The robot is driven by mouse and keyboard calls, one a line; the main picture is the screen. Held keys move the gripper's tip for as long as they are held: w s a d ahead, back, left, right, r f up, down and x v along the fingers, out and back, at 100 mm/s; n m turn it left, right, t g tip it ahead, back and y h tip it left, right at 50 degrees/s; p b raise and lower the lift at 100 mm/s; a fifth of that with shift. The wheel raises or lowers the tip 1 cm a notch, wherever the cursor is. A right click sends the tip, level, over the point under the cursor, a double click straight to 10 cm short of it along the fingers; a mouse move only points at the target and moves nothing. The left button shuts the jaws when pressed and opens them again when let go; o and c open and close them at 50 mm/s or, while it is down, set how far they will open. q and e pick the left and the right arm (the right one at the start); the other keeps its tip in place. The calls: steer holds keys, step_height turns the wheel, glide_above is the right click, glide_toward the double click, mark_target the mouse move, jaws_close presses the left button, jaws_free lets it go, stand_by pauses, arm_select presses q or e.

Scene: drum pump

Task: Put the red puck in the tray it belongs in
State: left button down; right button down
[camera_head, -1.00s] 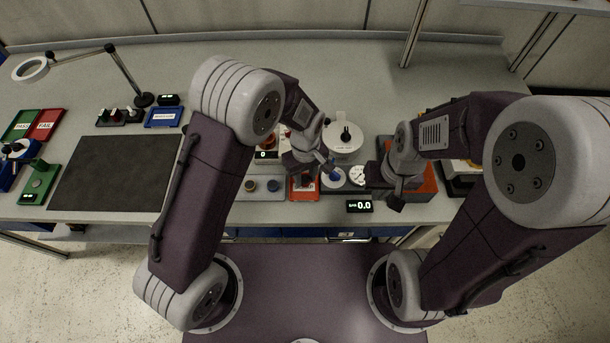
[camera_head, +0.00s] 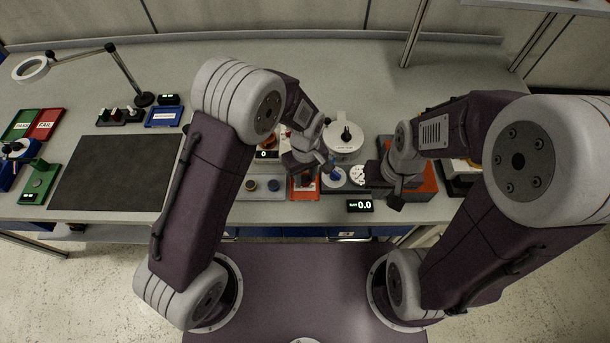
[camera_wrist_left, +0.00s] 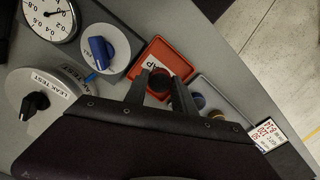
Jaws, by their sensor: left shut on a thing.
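My left gripper (camera_wrist_left: 160,92) is shut on a dark round piece (camera_wrist_left: 160,79), which I take to be the red puck; its colour is hard to see in the shade between the fingers. The piece is over the red tray (camera_wrist_left: 167,53), whose white label is partly covered. I cannot tell whether it touches the tray floor. In the head view the red tray (camera_head: 304,192) lies near the table's front edge, below my left gripper (camera_head: 318,170). My right gripper (camera_head: 385,188) hangs over the orange-red block on the right; its jaw opening is unclear.
A blue-knobbed unit (camera_wrist_left: 97,50) and a dial gauge (camera_wrist_left: 52,18) stand close beside the tray. A grey tray with small round parts (camera_head: 262,188) is on its other side. Green PASS (camera_head: 20,124) and red FAIL (camera_head: 46,125) trays lie far left, past a dark mat (camera_head: 118,172).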

mark_target(305, 180)
arm_select(q)
steer(key=shift+f, duration=0.4)
steer(key=shift+f+b, duration=0.2)
steer(key=shift+b, duration=0.1)
steer(key=shift+f, duration=0.45)
steer(key=shift+f+b, duration=0.35)
steer(key=shift+f, duration=0.15)
stand_by(0.9)
steer(key=c, duration=0.7)
jaws_free()
steer(key=shift+a, duration=0.1)
steer(key=shift+r, duration=0.1)
